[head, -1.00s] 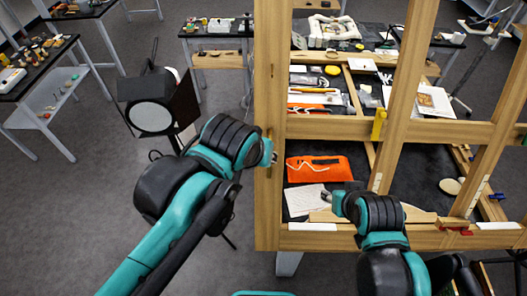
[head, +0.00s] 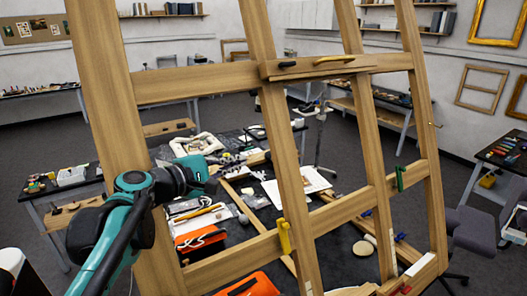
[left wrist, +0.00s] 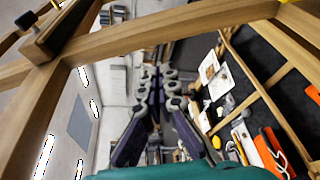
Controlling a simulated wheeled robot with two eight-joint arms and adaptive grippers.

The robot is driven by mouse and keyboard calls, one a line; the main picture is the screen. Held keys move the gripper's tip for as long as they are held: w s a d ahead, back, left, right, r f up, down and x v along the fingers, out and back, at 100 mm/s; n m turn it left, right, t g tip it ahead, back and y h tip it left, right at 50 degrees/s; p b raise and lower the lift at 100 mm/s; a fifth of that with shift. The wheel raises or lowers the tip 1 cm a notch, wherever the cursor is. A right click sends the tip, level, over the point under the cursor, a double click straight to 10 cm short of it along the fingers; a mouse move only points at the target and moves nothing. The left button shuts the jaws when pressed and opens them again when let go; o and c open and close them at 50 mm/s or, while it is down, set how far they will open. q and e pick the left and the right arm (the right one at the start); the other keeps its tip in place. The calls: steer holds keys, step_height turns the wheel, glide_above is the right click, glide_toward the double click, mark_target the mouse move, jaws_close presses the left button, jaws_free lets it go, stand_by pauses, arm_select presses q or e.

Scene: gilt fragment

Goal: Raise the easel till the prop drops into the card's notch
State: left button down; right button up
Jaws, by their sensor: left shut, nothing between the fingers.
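The easel is a large wooden frame of uprights and crossbars; its left upright (head: 105,110) and lower crossbar (head: 240,255) fill much of the head view. It leans, tilted in the picture. My left gripper (head: 212,178) is shut and empty, just right of the left upright, with the arm passing in front of that upright. In the left wrist view the gripper's dark fingers (left wrist: 155,90) are together, beneath a wooden beam (left wrist: 170,32). I cannot tell whether they touch the wood. I cannot make out the prop or the notched card. My right gripper is out of view.
Behind the frame, a dark worktable (head: 245,212) carries papers, tools and an orange pouch (head: 200,243). A yellow clamp (head: 285,237) and a green clamp (head: 400,178) sit on the frame. A grey stool (head: 468,228) stands at the right. Grey floor is open beyond.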

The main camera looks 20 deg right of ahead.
arm_select(q)
steer(key=r+p+x, duration=0.1)
steer(key=x, duration=0.9)
steer(key=shift+w+p, duration=0.3)
steer(key=shift+w, duration=0.05)
steer(key=shift+d, duration=0.15)
